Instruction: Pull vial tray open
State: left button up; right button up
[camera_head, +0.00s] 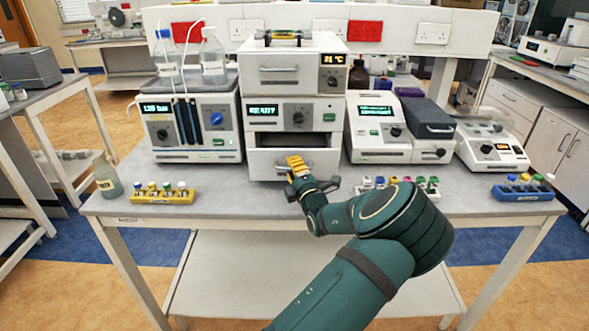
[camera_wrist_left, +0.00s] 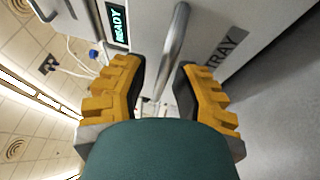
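The white machine (camera_head: 262,110) stands at the middle of the bench with a green READY display. Its lower front panel (camera_head: 262,163) is the tray front; a dark gap (camera_head: 285,140) shows above it. I cannot tell how far out the tray sits. My left gripper (camera_head: 296,164), with yellow fingers, is at this front. In the left wrist view the metal bar handle (camera_wrist_left: 175,38) runs in between the two fingers of the gripper (camera_wrist_left: 164,72), which are apart. The TRAY label (camera_wrist_left: 225,48) is beside it. The right gripper is not in view.
A yellow vial rack (camera_head: 162,197) lies left on the bench, and a blue one (camera_head: 523,192) at the right. Several vials (camera_head: 400,184) stand right of my gripper. A pump unit (camera_head: 190,125) and another instrument (camera_head: 378,128) flank the machine. The bench front (camera_head: 240,205) is clear.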

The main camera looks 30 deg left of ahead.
pick_arm(q)
jog(key=shift+o, duration=0.3)
jog(key=shift+d, duration=0.1)
jog(key=v, duration=1.2)
jog(key=shift+s, duration=0.15)
